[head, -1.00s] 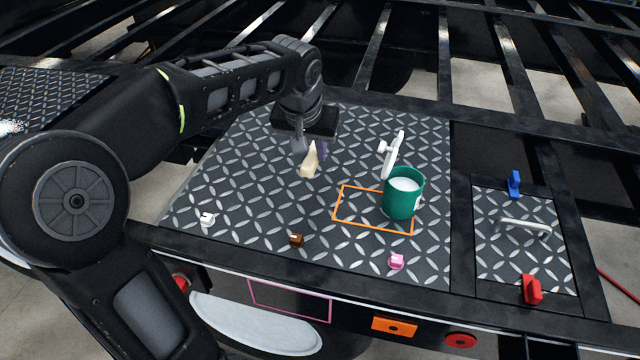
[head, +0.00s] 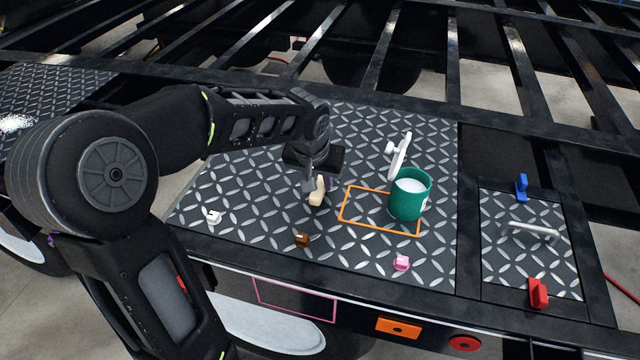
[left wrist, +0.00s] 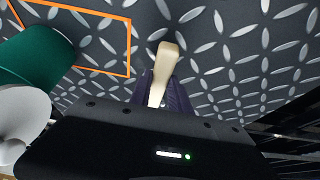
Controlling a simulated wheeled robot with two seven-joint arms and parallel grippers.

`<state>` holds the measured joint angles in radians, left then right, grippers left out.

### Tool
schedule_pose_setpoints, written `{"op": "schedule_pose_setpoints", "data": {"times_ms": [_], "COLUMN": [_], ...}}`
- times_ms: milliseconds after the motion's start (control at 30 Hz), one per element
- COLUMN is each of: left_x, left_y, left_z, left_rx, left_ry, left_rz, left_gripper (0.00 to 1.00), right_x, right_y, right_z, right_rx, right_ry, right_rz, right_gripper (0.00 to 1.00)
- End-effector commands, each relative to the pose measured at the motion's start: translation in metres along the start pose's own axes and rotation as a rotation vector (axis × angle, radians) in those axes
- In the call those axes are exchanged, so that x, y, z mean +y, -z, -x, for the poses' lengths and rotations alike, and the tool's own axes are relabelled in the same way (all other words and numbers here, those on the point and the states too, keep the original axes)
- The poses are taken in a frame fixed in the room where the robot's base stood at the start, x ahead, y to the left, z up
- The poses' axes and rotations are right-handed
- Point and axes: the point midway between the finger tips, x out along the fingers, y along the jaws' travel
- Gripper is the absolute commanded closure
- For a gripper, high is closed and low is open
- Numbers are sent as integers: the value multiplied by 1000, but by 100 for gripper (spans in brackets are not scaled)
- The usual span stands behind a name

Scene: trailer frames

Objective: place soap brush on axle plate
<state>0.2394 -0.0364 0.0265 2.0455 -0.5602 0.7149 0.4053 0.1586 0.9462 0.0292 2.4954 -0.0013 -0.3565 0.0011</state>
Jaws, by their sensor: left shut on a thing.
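A beige, handle-shaped piece (head: 317,191), which I take to be the soap brush, is between the fingers of my left gripper (head: 320,184). The gripper is shut on it, and its dark purple fingers flank it in the left wrist view, where the beige end (left wrist: 165,62) sticks out past them. The piece is over the dark diamond-tread axle plate (head: 250,160), left of the orange outline. I cannot tell whether it touches the plate. Its far part is hidden by the gripper. My right gripper is not in view.
A green tub (head: 409,200) with white contents stands at the right of the orange outline (head: 378,232), a white upright part (head: 399,157) behind it. White (head: 213,216), brown (head: 302,240) and pink (head: 401,263) pieces sit near the front edge. A handled hatch (head: 530,250) lies right.

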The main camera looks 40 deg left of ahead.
Motion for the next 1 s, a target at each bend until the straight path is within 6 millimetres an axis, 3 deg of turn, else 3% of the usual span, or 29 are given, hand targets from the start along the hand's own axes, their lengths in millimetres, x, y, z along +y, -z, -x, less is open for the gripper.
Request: {"op": "schedule_pose_setpoints", "data": {"times_ms": [133,500,533,800,1000], "left_x": [0,0,0,0,0], "left_y": [-7,-8,-8,-8,-8], "left_z": [-15,-19,-19,-18,-18], "left_rx": [-2,0,0,-1,-1], "left_ry": [0,0,0,0,0], "left_rz": [1,1,1,1,1], "left_gripper": [100,100,76,55,55], "right_x": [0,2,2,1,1], "right_y": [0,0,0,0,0], "right_z": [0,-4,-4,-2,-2], "right_rx": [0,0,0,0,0], "right_ry": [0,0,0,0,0], "right_rz": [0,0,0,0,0], "right_gripper": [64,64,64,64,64]}}
